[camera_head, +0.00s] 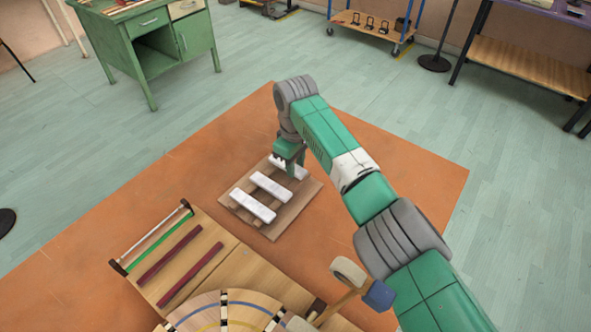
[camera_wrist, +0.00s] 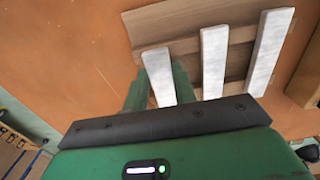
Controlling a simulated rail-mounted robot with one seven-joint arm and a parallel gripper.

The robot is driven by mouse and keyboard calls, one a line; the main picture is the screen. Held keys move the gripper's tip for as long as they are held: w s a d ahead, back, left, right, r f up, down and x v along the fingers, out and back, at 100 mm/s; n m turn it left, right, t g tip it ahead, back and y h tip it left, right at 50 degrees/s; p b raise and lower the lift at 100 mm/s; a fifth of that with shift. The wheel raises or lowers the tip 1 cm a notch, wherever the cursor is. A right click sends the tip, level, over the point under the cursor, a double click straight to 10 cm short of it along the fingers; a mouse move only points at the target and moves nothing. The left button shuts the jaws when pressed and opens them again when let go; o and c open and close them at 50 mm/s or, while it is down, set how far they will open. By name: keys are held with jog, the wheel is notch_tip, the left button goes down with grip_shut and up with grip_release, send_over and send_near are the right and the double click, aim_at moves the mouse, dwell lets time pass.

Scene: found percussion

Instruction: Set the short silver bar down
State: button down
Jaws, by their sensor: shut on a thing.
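The short silver bar (camera_wrist: 158,75) is between the two green fingers of my gripper (camera_wrist: 160,82) in the wrist view. In the head view my gripper (camera_head: 290,168) is at the far end of the wooden frame (camera_head: 267,229), shut on the short bar (camera_head: 299,172), which is partly hidden by the fingers. The bar lies over the frame's end, roughly in line with the other bars; I cannot tell whether it touches the rails. A middle silver bar (camera_head: 271,186) and a longer silver bar (camera_head: 252,206) lie across the frame, apart from my gripper.
A wooden board with dark red strips (camera_head: 190,273) and a green strip is nearer on the orange mat (camera_head: 110,220). A mallet-like piece with a pale head (camera_head: 347,272) and a blue block (camera_head: 379,295) are near my arm. The mat left of the frame is clear.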

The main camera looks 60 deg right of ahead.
jog(key=shift+s+a+f, duration=0.1)
jog(key=shift+f, duration=0.65)
jog(key=shift+r, duration=0.1)
jog(key=c, duration=1.1)
grip_release()
jog(key=shift+c, duration=0.2)
notch_tip(320, 180, up, 12)
jog(key=p, duration=0.4)
